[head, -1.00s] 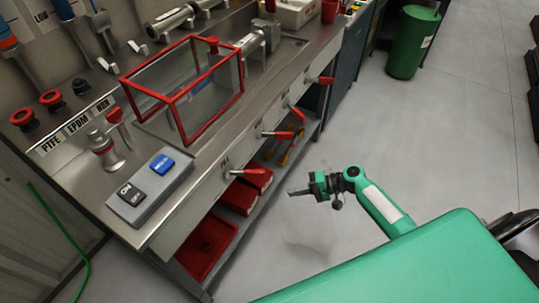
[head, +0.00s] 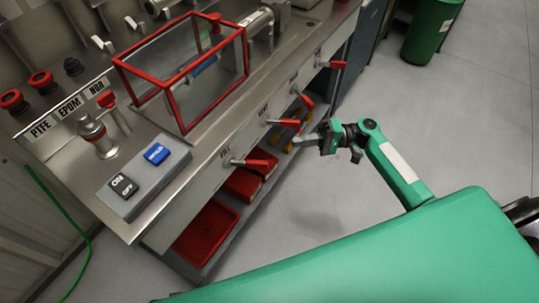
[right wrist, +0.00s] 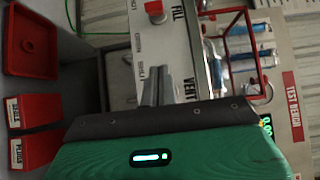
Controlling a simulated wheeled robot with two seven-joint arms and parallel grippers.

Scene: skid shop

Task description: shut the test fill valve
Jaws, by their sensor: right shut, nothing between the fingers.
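The test fill valve is on the bench's front panel, beside the FILL label, with a red lever (head: 255,163) pointing right in the head view. In the right wrist view, part of it (right wrist: 154,9) shows at the top edge, by the FILL label. My right gripper (head: 300,140) is shut and empty, in front of the panel close to the vent valve's red lever (head: 285,123). It appears apart from the fill lever. In the right wrist view its closed fingers (right wrist: 154,86) lie near the VENT label. My left gripper is out of view.
More red levers (head: 304,101) line the panel. Red bins (head: 205,232) sit on the shelf below. A red-framed clear box (head: 180,75) and a switch box (head: 141,183) stand on the bench top. A green bin (head: 432,32) is far right; the floor between is clear.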

